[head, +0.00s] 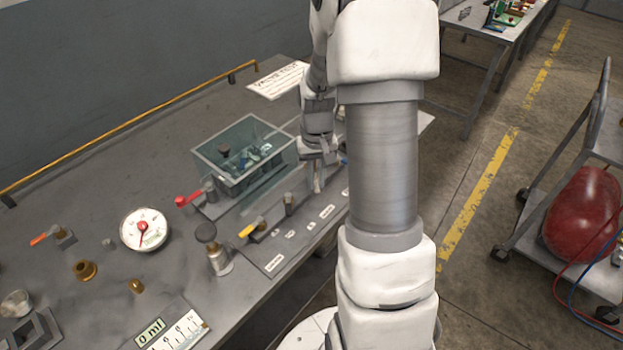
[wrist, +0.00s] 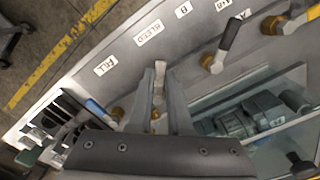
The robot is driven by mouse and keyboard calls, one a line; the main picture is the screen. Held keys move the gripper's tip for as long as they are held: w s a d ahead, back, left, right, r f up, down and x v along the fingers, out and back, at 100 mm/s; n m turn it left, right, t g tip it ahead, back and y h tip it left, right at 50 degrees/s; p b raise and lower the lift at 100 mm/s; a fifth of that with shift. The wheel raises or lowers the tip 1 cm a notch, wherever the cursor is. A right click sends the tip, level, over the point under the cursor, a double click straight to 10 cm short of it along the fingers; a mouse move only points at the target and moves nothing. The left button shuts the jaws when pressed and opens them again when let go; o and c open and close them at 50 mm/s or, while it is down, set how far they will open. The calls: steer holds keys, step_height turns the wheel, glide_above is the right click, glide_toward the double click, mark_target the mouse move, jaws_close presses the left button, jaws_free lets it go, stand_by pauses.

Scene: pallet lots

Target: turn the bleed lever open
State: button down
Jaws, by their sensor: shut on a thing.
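The bleed lever (wrist: 159,75) is a short grey handle on a brass base, in line with the panel label "BLEED" (wrist: 148,33) in the wrist view. My gripper (wrist: 160,72) is shut on this handle, one finger on each side, with the handle's tip showing between the fingertips. In the head view my gripper (head: 318,182) is at the right part of the lever panel (head: 270,262). There the bleed lever is hidden by the fingers.
A yellow lever (head: 250,229) is farther along. A glass-sided tank (head: 205,163) stands behind the panel. A dial gauge (head: 144,229) is at left.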

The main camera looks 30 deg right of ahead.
steer(key=n, duration=0.1)
steer(key=d+n, duration=0.1)
steer(key=n, duration=0.1)
steer(key=shift+s+d+n, duration=0.1)
steer(key=shift+d+n, duration=0.1)
steer(key=shift+n, duration=0.1)
steer(key=shift+d+n+p, duration=0.2)
steer(key=shift+d+n, duration=0.15)
steer(key=shift+n, duration=0.7)
steer(key=shift+d+n+p, duration=0.15)
steer(key=shift+d+n, duration=0.2)
steer(key=shift+n, duration=0.7)
steer(key=shift+w, duration=0.2)
steer(key=c, duration=0.8)
jaws_free()
steer(key=shift+c, duration=0.2)
step_height(320, 180, up, 18)
steer(key=p, duration=0.1)
steer(key=shift+f+p, duration=0.25)
steer(key=shift+p, duration=0.15)
